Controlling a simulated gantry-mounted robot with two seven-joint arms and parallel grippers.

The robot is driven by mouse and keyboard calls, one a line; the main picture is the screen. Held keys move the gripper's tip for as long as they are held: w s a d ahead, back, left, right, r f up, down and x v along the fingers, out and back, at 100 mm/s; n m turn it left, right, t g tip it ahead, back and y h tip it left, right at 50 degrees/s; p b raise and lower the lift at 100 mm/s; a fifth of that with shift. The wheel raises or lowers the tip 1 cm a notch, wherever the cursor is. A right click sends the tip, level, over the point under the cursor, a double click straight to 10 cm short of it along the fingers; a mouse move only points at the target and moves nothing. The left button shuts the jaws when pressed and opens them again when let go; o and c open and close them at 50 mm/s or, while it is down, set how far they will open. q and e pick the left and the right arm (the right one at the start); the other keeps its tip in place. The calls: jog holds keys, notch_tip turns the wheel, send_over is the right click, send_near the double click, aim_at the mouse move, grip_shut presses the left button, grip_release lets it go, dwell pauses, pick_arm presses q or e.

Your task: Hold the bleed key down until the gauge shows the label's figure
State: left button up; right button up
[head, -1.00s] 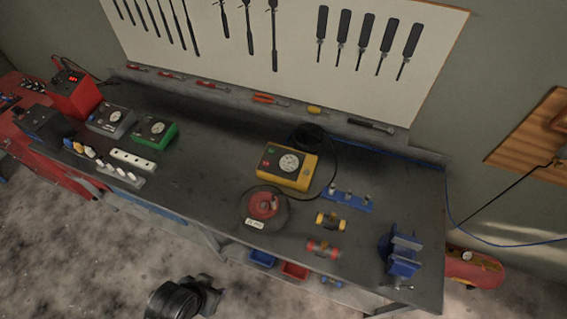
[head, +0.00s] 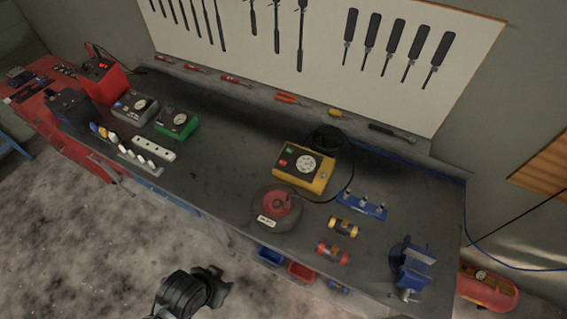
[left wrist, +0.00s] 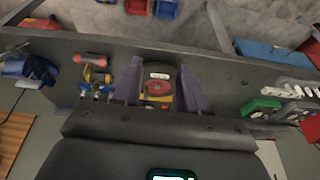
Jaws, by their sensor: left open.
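A yellow box with a round white gauge (head: 306,164) stands on the dark bench in the head view, with a green and a red spot left of the dial. In front of it is a dark round device with a red top (head: 279,203) and a white label (head: 267,221), whose figure is too small to read. In the left wrist view my left gripper (left wrist: 160,64) is open, with its two purple fingers apart. The labelled device (left wrist: 158,88) shows between and beyond them. I cannot tell which part is the bleed key. My right gripper is not in view.
A blue holder with pegs (head: 361,207), a yellow-banded cylinder (head: 343,227), a red-ended cylinder (head: 332,253) and a blue vise (head: 412,263) stand to the right. A green gauge box (head: 177,123) and a white strip (head: 154,148) are left. The bench middle is clear.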

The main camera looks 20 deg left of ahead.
pick_arm(q)
jog(key=shift+a, duration=0.15)
grip_shut()
dwell(0.9)
dwell(0.6)
